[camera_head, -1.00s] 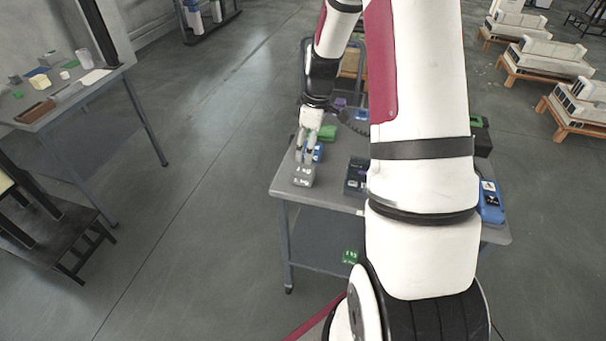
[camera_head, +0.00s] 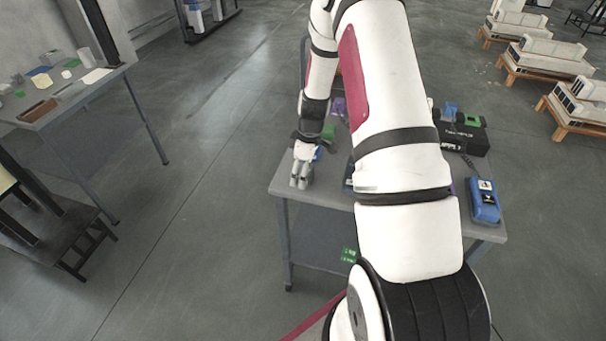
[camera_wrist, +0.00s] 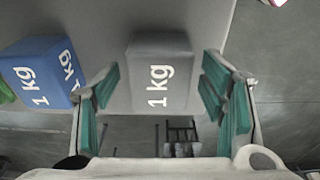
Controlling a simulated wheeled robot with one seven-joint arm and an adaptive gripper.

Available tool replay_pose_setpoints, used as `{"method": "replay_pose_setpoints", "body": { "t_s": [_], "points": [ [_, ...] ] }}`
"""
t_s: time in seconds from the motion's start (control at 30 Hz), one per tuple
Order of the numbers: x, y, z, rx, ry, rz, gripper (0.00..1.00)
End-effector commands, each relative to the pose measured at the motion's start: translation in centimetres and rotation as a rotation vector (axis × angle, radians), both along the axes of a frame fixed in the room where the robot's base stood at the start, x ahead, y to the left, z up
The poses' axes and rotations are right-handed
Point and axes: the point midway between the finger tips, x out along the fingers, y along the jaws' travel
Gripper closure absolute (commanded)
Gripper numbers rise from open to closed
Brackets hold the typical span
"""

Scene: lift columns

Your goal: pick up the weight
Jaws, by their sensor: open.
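A grey block-shaped weight (camera_wrist: 159,75) marked "1 kg" stands on the grey table (camera_head: 283,187) and shows in the wrist view between the two green-padded fingers. My gripper (camera_wrist: 163,100) is open, with a finger on each side of the weight and a visible gap on both sides. In the head view my gripper (camera_head: 301,182) is over the table's front left corner and hides the grey weight. A blue weight (camera_wrist: 40,72), also marked "1 kg", stands just left of the left finger in the wrist view.
A green block (camera_head: 328,132) and a purple one (camera_head: 339,106) lie farther back on the table. A black case (camera_head: 462,138) and a blue device (camera_head: 484,201) are at its right side. My arm hides the table's middle.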

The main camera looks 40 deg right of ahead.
Motion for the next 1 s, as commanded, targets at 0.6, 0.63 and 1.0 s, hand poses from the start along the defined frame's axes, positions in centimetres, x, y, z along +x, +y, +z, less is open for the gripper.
{"method": "replay_pose_setpoints", "body": {
  "t_s": [0.6,0.63,1.0],
  "points": [
    [0.1,-0.1,0.1,-0.001,-0.002,0.001,1.00],
    [0.1,0.0,0.1,-0.001,-0.002,0.001,1.00],
    [0.2,-0.1,1.6,-0.002,-0.004,0.001,1.00]
  ]
}}
